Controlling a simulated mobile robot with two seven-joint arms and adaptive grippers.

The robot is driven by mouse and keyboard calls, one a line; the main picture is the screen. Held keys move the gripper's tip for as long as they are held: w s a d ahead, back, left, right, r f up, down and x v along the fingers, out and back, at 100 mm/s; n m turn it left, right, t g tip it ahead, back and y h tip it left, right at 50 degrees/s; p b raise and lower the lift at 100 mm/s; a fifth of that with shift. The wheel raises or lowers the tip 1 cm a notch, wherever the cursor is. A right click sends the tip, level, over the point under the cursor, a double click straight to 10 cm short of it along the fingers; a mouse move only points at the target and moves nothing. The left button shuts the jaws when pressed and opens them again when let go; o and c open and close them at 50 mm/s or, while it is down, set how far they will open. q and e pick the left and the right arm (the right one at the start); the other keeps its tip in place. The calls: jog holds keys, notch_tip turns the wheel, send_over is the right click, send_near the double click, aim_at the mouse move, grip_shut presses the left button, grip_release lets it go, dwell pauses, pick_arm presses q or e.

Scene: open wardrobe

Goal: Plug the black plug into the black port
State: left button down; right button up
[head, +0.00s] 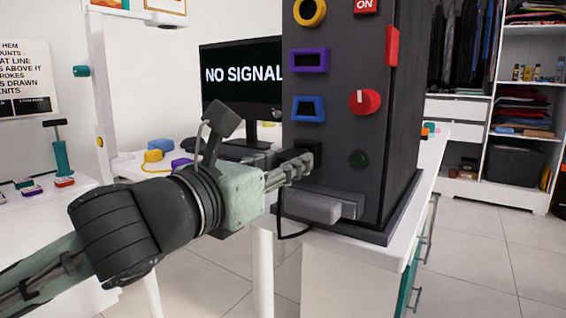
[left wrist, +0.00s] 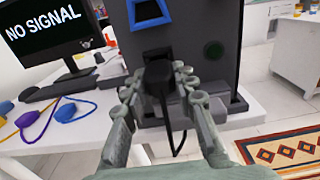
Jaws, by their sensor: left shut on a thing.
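My left gripper (head: 303,163) reaches in from the left to the front of the tall dark grey box (head: 335,150). In the left wrist view its two fingers (left wrist: 158,88) are closed on the sides of the black plug (left wrist: 158,76). The plug points at the box face, and its black cable (left wrist: 178,135) hangs down below. The plug is mostly hidden in the head view. My right gripper is not in view.
Above on the box are a blue port (head: 309,109), a purple port (head: 310,60) and a yellow ring port (head: 310,12). A grey ledge (head: 315,207) juts out below. A monitor (head: 240,85) reads NO SIGNAL.

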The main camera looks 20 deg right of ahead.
pick_arm(q)
jog(key=shift+x, duration=0.8)
jog(key=c, duration=1.1)
grip_release()
jog(key=shift+c, duration=0.2)
jog(key=v, duration=0.7)
jog(key=shift+s+a, duration=0.2)
